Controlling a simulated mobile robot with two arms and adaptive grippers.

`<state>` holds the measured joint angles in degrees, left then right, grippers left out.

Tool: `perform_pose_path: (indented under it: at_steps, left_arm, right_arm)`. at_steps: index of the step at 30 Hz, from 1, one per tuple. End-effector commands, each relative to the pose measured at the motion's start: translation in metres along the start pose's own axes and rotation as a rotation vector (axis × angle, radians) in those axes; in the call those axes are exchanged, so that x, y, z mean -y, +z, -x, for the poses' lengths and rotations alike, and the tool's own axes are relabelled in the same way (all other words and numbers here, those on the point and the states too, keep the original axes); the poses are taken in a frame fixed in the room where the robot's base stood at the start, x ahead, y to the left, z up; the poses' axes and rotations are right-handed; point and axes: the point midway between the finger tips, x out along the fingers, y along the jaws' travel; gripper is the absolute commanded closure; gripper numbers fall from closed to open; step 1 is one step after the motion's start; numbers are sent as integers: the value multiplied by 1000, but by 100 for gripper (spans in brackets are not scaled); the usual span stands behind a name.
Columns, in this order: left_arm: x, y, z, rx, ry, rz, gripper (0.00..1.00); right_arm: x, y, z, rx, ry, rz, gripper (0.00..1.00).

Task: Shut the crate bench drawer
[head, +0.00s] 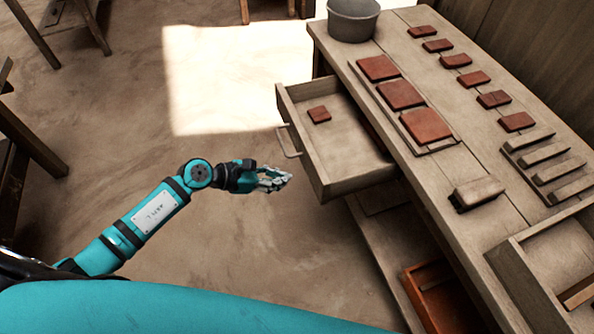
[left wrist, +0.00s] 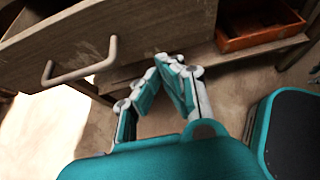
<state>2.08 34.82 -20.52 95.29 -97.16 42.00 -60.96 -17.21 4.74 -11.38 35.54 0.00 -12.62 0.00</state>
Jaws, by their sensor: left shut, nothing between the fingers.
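The crate bench drawer (head: 350,185) is pulled out from the left side of the wooden bench, and its inside shows with one small red tile (head: 319,114) in it. Its metal handle (head: 288,141) is on the front panel, and it also shows in the left wrist view (left wrist: 80,72). My left gripper (head: 287,178) is shut and empty, just in front of the drawer front, below and beside the handle in the head view. In the left wrist view the fingertips (left wrist: 172,62) are close to the drawer front's lower edge, right of the handle. I cannot tell whether they touch it. My right gripper is not in view.
The bench top (head: 465,145) holds several red tiles, a grey bucket (head: 352,18) and wooden blocks. A wooden tray (head: 520,270) is at the right. An orange-red crate (head: 425,300) sits on the lower shelf. The floor left of the drawer is clear.

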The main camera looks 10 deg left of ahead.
Motion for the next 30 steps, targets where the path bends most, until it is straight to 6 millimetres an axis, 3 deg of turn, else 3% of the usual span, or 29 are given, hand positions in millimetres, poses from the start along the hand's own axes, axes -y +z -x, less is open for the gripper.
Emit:
perform_pose_path:
  at_steps: [3, 9, 25, 30]
  left_arm:
    - [0, 11, -20, 4, -1, 0, 100]
    - [1, 19, -39, 1, -1, 0, 100]
    - [0, 21, -44, 0, -1, -1, 100]
    - [1, 28, -55, 1, -2, -3, 100]
  right_arm:
    - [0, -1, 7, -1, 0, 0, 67]
    - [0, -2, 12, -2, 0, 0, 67]
    - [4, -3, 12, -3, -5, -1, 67]
    - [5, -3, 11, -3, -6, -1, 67]
